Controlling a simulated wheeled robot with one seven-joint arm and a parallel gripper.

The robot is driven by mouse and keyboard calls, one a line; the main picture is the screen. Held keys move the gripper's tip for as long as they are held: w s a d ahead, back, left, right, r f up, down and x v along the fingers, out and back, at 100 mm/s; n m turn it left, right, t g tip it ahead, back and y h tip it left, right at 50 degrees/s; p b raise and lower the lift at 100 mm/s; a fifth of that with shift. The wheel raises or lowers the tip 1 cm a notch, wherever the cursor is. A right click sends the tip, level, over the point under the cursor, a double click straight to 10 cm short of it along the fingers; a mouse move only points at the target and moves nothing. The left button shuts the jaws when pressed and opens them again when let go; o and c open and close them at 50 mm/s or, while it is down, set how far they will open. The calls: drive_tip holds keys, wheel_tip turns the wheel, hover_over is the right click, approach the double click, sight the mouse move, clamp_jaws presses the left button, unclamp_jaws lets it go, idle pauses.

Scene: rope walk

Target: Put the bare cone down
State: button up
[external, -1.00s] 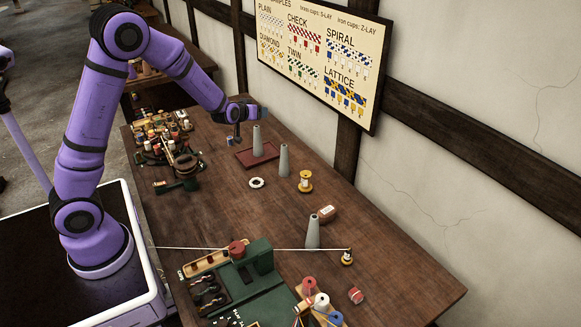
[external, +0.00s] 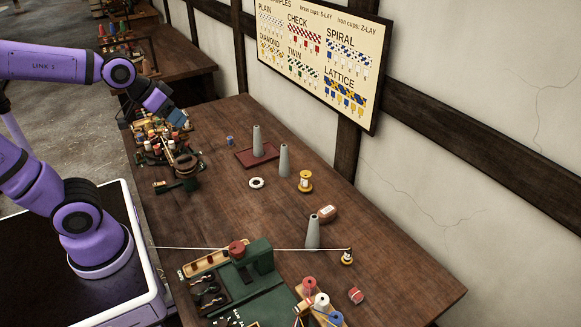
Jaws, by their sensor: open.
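Three tall grey cones stand upright on the bench. One cone (external: 258,141) stands on a dark red tray (external: 243,160) near the wall. A second cone (external: 284,160) stands on the wood just right of the tray. A third cone (external: 313,233), with a dark mark near its top, stands nearer the front. No yarn shows clearly on any of them. My gripper (external: 178,118) is open, above the far left end of the bench and well away from the cones. Its fingertips are small and hard to make out. I see nothing held in it.
A cluster of colored bobbins (external: 160,140) lies below my gripper. A small blue spool (external: 229,140), a white ring (external: 256,183) and a yellow spool (external: 305,181) lie around the cones. A taut cord crosses by the green machine (external: 258,260). The bench's middle left is clear.

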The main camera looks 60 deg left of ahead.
drive_tip(key=s+d+m+g, duration=0.1)
drive_tip(key=s, duration=1)
drive_tip(key=shift+s+f+g, duration=0.25)
drive_tip(key=shift+f+g, duration=0.1)
drive_tip(key=shift+g, duration=0.05)
